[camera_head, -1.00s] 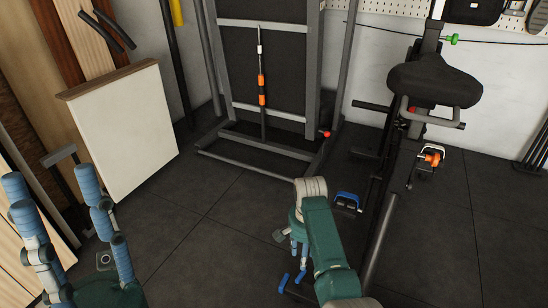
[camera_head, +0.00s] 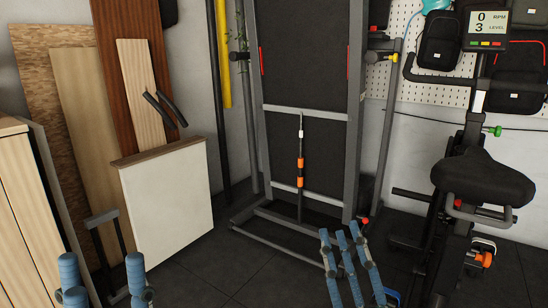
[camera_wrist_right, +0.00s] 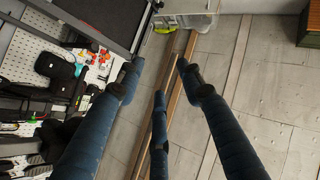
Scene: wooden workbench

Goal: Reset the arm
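My left gripper (camera_head: 102,262) shows at the bottom left of the head view. Its blue segmented fingers point up and stand apart with nothing between them; its base is out of the picture. My right gripper (camera_head: 340,234) shows at the bottom centre. Three blue fingers point up, side by side, and hold nothing. In the right wrist view the right gripper (camera_wrist_right: 158,75) is open, its fingers spread around empty space above a distant floor. The green arm links are not visible in the head view.
An exercise bike (camera_head: 482,180) stands at right. A dark upright frame (camera_head: 300,60) with an orange-banded bar (camera_head: 300,165) stands behind. A white panel (camera_head: 168,200) and wooden boards (camera_head: 85,110) lean at left. Dark floor (camera_head: 250,265) between them is clear.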

